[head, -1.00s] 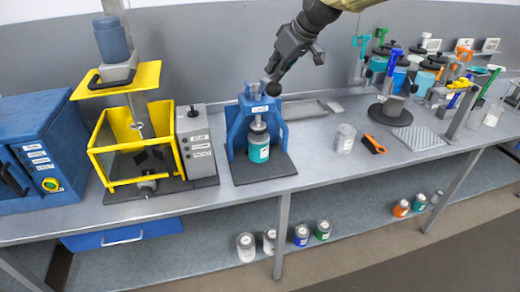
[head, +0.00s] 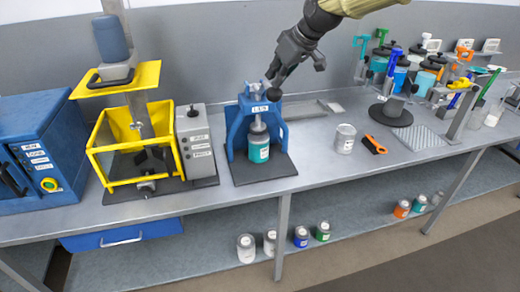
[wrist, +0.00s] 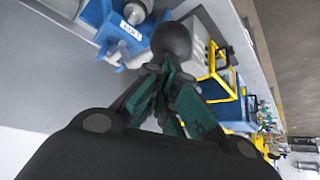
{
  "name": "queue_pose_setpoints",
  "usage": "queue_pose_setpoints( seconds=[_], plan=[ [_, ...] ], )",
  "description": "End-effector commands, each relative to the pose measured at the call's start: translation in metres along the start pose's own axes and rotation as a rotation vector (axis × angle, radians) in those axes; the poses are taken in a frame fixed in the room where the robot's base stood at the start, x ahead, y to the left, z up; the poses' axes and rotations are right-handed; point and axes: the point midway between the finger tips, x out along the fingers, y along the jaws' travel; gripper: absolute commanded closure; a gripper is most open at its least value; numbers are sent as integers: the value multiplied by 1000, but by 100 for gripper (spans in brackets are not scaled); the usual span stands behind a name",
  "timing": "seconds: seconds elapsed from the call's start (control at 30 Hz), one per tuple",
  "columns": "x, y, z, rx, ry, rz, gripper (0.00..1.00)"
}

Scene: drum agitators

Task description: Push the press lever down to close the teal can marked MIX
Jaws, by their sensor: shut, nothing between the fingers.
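The teal can (head: 258,152) stands upright in the blue press (head: 236,130) on a dark base plate. Its label is too small to read in the head view. The press ram hangs right above the can's top; I cannot tell whether the lid is seated. The lever ends in a black ball knob (head: 274,94) in front of the press head, and the ball also shows large in the wrist view (wrist: 172,40). My gripper (head: 271,76) is shut and empty, with its fingertips at the top of the knob, touching it or very close.
A yellow-framed machine (head: 135,140) with a grey control box (head: 196,145) stands left of the press. The bench front beside the press is clear.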

Motion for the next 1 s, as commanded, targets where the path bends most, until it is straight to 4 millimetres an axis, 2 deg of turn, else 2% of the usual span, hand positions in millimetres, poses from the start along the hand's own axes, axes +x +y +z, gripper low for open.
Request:
queue_pose_setpoints(
  seconds=[0.6, 1.0],
  plan=[
    [13, -3, 14, 0, -1, -1, 100],
    [14, -3, 15, 0, -1, 0, 100]
  ],
)
